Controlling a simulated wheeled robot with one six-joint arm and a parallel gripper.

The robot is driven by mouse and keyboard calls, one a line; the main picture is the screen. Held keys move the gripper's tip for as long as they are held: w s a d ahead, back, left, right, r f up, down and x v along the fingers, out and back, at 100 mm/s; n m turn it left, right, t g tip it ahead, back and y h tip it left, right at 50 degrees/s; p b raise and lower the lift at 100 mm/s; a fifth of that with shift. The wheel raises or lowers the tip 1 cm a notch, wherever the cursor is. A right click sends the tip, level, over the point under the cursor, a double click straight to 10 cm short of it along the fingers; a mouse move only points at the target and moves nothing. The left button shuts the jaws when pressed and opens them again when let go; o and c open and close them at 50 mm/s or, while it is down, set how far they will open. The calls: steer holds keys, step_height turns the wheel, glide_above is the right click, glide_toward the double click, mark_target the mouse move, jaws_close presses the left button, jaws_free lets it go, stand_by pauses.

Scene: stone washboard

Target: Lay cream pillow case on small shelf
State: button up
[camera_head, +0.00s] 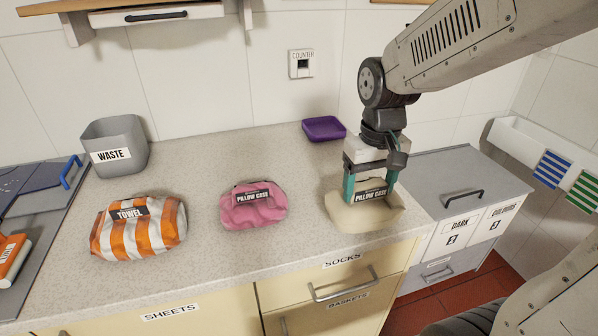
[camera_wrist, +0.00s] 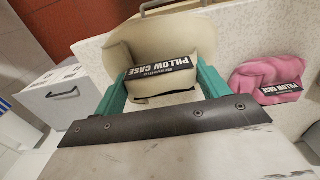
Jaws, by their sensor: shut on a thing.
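The cream pillow case (camera_head: 362,217) is a soft bundle with a black "PILLOW CASE" label, at the right end of the speckled counter. My gripper (camera_head: 370,190) points down over it, with its teal fingers shut on the bundle at either side of the label. In the wrist view the cream pillow case (camera_wrist: 150,45) sits between the teal fingers of my gripper (camera_wrist: 160,85). I cannot tell whether it still touches the counter. A wooden-edged shelf (camera_head: 160,14) on brackets shows at the top left of the wall; I cannot tell if it is the small shelf.
A pink pillow case (camera_head: 254,205) lies left of the cream one. An orange-striped towel (camera_head: 138,228), a grey waste bin (camera_head: 115,145) and a purple tray (camera_head: 324,128) stand on the counter (camera_head: 215,175). A grey laundry cabinet (camera_head: 440,180) stands at the right.

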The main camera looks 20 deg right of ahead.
steer(key=shift+w+a+f, duration=0.6)
steer(key=shift+w+f, duration=0.25)
steer(key=shift+w, duration=1.5)
steer(key=shift+w+a+f, duration=0.65)
steer(key=shift+w+f, duration=0.15)
steer(key=shift+w, duration=1.55)
steer(key=shift+w+a+f, duration=0.6)
steer(key=shift+w+f, duration=0.25)
steer(key=shift+w, duration=1.5)
steer(key=shift+f, duration=0.1)
steer(key=o, duration=1)
steer(key=shift+o, duration=0.2)
